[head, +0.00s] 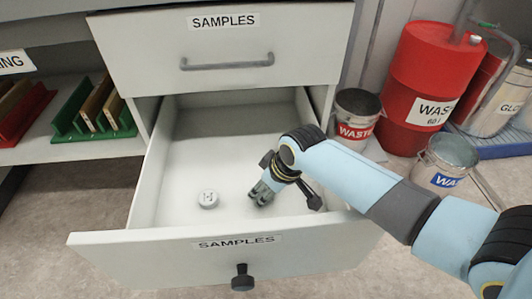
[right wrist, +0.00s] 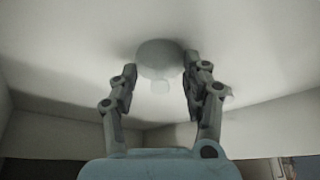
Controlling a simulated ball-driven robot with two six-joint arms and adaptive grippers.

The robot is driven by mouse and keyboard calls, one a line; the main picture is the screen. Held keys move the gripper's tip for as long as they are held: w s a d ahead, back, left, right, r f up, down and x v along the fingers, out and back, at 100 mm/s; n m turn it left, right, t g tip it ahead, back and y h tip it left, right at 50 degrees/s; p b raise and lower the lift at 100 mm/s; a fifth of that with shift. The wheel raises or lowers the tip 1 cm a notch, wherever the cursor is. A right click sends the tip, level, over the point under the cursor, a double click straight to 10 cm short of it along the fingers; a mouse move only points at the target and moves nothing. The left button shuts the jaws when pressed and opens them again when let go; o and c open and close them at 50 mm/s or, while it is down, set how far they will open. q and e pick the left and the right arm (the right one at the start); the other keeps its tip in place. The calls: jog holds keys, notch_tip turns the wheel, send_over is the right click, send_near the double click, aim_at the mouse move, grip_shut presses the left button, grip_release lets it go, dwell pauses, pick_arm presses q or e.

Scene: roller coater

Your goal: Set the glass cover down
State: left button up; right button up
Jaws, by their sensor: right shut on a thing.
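My right gripper (head: 260,196) reaches down into the open lower drawer (head: 208,120). It is shut on a pale rounded thing with a small knob, which I take to be the glass cover (right wrist: 158,58); in the right wrist view it sits between the two fingertips (right wrist: 160,78). In the head view the fingers mostly hide it. A dark shadow lies by it on the drawer floor; I cannot tell whether it touches. A small round white piece (head: 208,199) lies on the drawer floor left of the gripper. My left gripper is not in view.
The drawer's front panel (head: 190,262) has a black knob (head: 242,278). A closed SAMPLES drawer (head: 225,48) is above. Shelves with green and red racks (head: 90,110) stand left. Waste buckets (head: 356,112) and a red drum (head: 425,80) stand right. The drawer's back floor is clear.

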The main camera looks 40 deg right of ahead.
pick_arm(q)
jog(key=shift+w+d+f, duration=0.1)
pick_arm(e)
jog(key=o, duration=1.1)
jog(key=shift+o, duration=0.2)
jog(key=shift+p+v, duration=0.7)
jog(key=shift+v, duration=0.5)
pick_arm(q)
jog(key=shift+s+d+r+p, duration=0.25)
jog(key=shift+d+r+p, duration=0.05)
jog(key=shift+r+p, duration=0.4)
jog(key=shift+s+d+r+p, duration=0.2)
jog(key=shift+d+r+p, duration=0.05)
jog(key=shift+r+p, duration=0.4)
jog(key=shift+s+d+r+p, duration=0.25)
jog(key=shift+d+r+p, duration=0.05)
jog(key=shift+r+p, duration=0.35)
pick_arm(e)
jog(key=v, duration=0.9)
jog(key=shift+s+r, duration=0.15)
jog(key=shift+r, duration=0.2)
